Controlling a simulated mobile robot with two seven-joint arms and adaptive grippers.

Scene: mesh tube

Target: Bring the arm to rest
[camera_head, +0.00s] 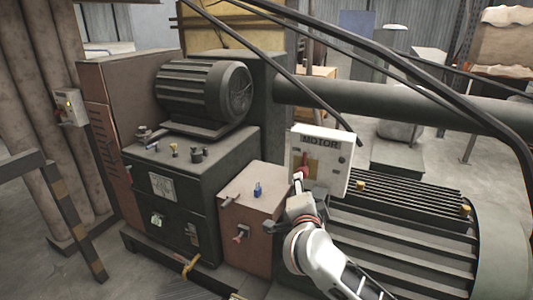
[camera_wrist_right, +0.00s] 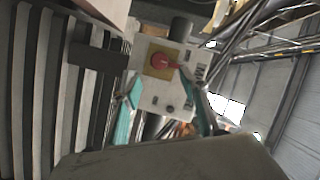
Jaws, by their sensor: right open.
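My right arm (camera_head: 328,262) reaches up from the bottom of the head view. Its gripper (camera_head: 299,192) is in front of a white control box (camera_head: 338,178) labelled MOTOR. In the right wrist view the gripper (camera_wrist_right: 163,88) is open, with teal fingers spread on either side of the box face. A red rotary switch (camera_wrist_right: 164,62) on a yellow plate lies beyond the fingertips, its handle pointing right in that view. I cannot tell whether a finger touches it. The gripper partly hides the switch in the head view. My left gripper is not in view.
A large ribbed motor (camera_head: 410,225) stands right of the arm. A brown box (camera_head: 250,215) with a blue knob and a dark machine cabinet (camera_head: 170,190) stand to the left. Black cables (camera_head: 290,70) and a thick pipe (camera_head: 370,102) cross behind and above the control box.

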